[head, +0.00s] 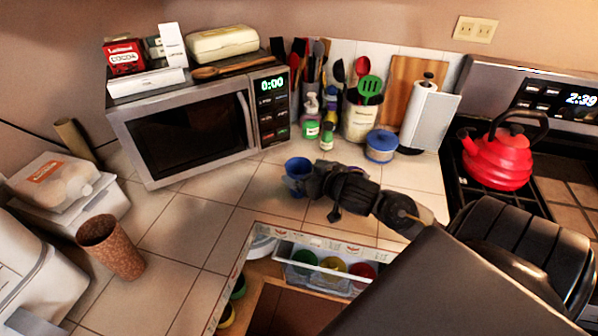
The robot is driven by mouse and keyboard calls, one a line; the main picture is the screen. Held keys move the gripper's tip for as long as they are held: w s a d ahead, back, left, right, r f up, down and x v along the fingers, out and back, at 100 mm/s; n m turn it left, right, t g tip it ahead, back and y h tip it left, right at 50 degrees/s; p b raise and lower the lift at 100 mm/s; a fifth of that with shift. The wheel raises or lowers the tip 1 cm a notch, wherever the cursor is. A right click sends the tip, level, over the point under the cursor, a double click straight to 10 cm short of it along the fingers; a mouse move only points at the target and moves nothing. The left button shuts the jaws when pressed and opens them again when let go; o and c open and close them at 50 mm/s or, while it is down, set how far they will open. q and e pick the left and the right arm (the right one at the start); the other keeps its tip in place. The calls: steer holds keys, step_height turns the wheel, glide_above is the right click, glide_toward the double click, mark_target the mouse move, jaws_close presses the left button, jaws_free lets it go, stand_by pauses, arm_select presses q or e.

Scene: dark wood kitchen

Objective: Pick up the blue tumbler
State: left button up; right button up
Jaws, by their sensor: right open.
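The blue tumbler (297,167) stands upright on the tiled counter, in front of the microwave's right end. My right gripper (300,184) comes in from the right, with its fingers open and low at the tumbler. The dark gripper covers part of the tumbler's right side and lower front. I cannot tell whether the fingers touch it. My left gripper is not in view.
The microwave (190,140) stands behind the tumbler. A brown cup (112,248) stands far left. An open drawer with coloured cups is below. Counter left of the tumbler is clear.

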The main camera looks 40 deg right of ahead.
mark_target(292, 166)
steer(key=x, duration=0.4)
steer(key=shift+w+d+f, duration=0.1)
steer(key=shift+w+f, duration=0.05)
steer(key=shift+f, duration=0.1)
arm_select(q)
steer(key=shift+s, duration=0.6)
arm_select(e)
steer(key=shift+c, duration=0.3)
steer(key=c, duration=1)
